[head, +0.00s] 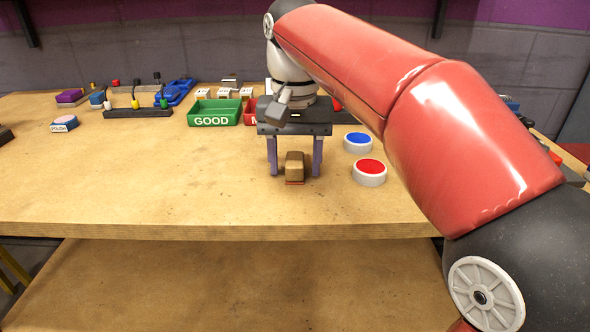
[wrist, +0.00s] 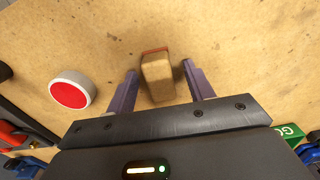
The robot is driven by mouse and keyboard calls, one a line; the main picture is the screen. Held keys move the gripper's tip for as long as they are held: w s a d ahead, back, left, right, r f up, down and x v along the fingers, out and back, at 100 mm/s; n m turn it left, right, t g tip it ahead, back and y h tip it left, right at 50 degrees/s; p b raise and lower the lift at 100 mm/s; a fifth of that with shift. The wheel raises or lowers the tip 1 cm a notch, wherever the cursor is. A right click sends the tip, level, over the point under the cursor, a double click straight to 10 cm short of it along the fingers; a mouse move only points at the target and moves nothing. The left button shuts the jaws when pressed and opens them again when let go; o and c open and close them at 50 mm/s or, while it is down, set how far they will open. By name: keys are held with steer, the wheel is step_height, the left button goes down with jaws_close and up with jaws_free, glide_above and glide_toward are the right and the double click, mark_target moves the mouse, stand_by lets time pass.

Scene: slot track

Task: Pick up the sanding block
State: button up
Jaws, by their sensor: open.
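The sanding block (head: 294,167) is a tan-brown block with a red bottom edge, standing on the wooden table. It also shows in the wrist view (wrist: 157,78). My gripper (head: 295,172) is open, with its two purple fingers on either side of the block. In the wrist view my gripper (wrist: 160,78) has the block between the fingers, with a visible gap on each side. The fingers do not appear to touch it. How high the fingertips are above the table is hard to tell.
A red button (head: 369,170) and a blue button (head: 357,142) stand right of my gripper. A green GOOD bin (head: 214,113) and a partly hidden red bin (head: 249,112) are behind. A black rack (head: 138,112) stands back left. The table's front left is clear.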

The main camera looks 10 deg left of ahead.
mark_target(294, 158)
steer(key=shift+c, duration=0.2)
steer(key=c, duration=1.1)
step_height(294, 158, up, 8)
steer(key=shift+f+p, duration=0.1)
steer(key=shift+p, duration=1.15)
steer(key=shift+r, duration=1.15)
